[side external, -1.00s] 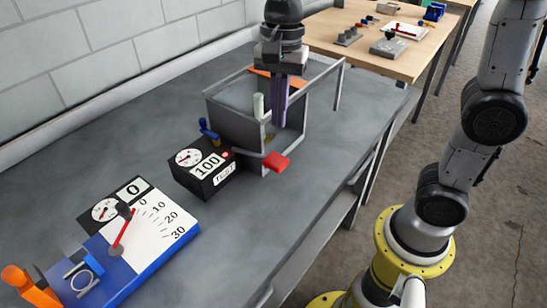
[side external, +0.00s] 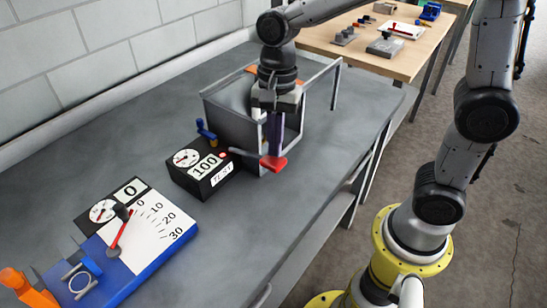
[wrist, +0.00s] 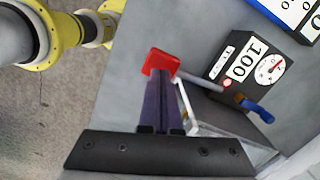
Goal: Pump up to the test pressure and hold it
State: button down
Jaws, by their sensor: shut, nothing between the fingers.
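The test pump is a black box (side external: 204,184) with a round dial (side external: 187,158), a plate reading 100 and a TEST label. A blue valve handle (side external: 206,131) stands behind it, and a small red spot (side external: 222,153) sits beside the 100. A grey tank (side external: 230,122) adjoins it. The pump lever ends in a red grip (side external: 273,163), also seen in the wrist view (wrist: 161,62). My gripper (side external: 274,150) is shut and empty, pointing down with its fingertips right at the red grip. Whether they touch it I cannot tell.
A blue and white board (side external: 140,240) with a 0–30 scale and red pointer lies at front left, with a second dial and a 0 plate (side external: 130,191) behind it. An orange part (side external: 20,283) is at the corner. The bench middle front is clear.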

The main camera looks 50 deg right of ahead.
jog(key=shift+w+f, duration=0.1)
jog(key=shift+f, duration=2.05)
jog(key=shift+w, duration=0.1)
jog(key=d, duration=0.2)
jog(key=r, duration=0.1)
jog(key=shift+w+d, duration=0.35)
jog(key=shift+d, duration=0.05)
notch_tip(320, 180, up, 14)
jog(key=d, duration=0.1)
jog(key=shift+w+d, duration=0.15)
jog(key=shift+w, duration=0.1)
